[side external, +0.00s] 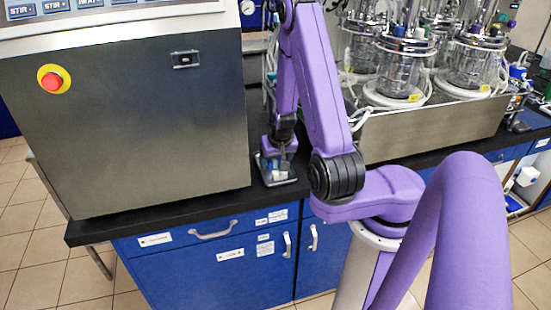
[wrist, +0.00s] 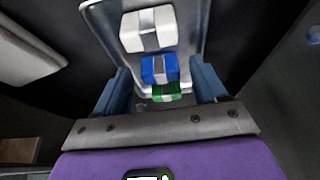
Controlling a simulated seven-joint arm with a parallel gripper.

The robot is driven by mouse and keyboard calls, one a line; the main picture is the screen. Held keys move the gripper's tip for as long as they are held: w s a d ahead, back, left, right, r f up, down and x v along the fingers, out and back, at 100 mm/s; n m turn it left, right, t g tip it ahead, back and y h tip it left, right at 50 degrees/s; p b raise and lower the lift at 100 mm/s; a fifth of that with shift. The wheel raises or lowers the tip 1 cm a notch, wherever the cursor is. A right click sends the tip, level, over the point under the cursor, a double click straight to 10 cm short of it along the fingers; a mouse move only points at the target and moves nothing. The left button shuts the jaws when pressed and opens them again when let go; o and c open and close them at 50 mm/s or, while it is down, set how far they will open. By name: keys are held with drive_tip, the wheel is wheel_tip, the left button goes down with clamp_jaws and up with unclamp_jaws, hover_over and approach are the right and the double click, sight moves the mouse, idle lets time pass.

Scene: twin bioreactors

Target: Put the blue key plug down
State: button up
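The blue key plug (wrist: 158,69), a small blue block with a grey band across its middle, sits in a shallow grey metal tray (wrist: 190,30). My gripper (wrist: 160,76) is open, with its blue-grey fingers apart on either side of the plug. Dark gaps show between the fingers and the plug. In the side external view my gripper (side external: 281,152) points down low over the tray (side external: 264,180) on the black bench. The plug cannot be made out clearly there.
A white banded block (wrist: 148,29) lies beyond the blue plug in the tray, and a green banded one (wrist: 166,92) lies nearer. A large steel control cabinet (side external: 130,125) stands close on the left. Glass bioreactor vessels (side external: 405,65) stand in a steel trough (side external: 435,125) on the right.

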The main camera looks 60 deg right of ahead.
drive_tip(key=shift+r, duration=0.1)
drive_tip(key=shift+s+r, duration=0.1)
drive_tip(key=shift+r, duration=0.55)
drive_tip(key=v, duration=1.1)
drive_tip(key=shift+a, duration=0.15)
drive_tip(key=shift+r, duration=0.1)
